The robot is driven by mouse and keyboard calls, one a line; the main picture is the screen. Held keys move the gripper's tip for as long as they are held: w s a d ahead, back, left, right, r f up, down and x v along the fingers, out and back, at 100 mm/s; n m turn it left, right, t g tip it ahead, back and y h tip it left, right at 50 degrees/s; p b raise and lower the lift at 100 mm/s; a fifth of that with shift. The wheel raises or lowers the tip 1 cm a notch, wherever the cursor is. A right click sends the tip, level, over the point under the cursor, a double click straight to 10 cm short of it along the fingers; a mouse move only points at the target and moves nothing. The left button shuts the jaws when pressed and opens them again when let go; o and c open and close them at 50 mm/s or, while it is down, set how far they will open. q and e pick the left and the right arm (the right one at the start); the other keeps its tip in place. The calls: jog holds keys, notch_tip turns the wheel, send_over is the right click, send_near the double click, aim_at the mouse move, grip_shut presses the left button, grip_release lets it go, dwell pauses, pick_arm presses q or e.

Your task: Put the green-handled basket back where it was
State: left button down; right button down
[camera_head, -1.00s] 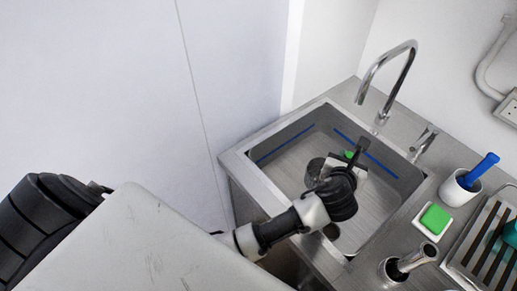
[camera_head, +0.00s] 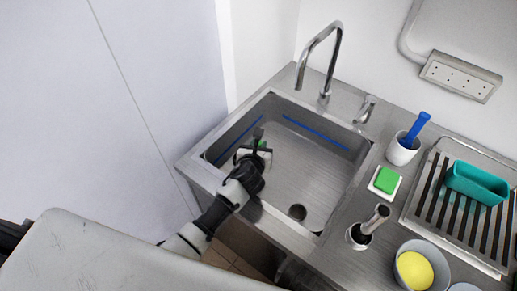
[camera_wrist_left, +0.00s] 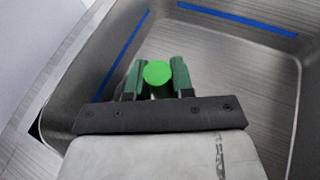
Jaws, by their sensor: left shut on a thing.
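My left gripper (camera_head: 258,142) is over the left part of the steel sink basin (camera_head: 315,175). Its fingers are shut on a green handle, seen end-on as a green disc (camera_wrist_left: 158,73) in the left wrist view and as a small green patch (camera_head: 263,144) in the head view. The basket's body cannot be made out in either current view; the gripper and wrist block the area below the handle. My right gripper is not in view.
A tall tap (camera_head: 318,55) stands behind the basin. Blue strips (camera_head: 315,131) run along its walls. Right of it are a green sponge (camera_head: 386,180), a white cup (camera_head: 402,150) with a blue handle, a metal holder (camera_head: 357,236) and a drying rack (camera_head: 437,205). The basin's right part is clear.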

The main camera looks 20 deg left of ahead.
pick_arm(q)
jog(key=shift+f, duration=0.65)
jog(key=c, duration=1)
grip_release()
jog(key=shift+f, duration=0.1)
jog(key=shift+s+r, duration=0.1)
jog(key=shift+r, duration=0.1)
jog(key=v, duration=1.1)
jog(key=shift+s+d+r, duration=0.1)
jog(key=shift+s+r, duration=0.05)
jog(key=shift+s, duration=0.2)
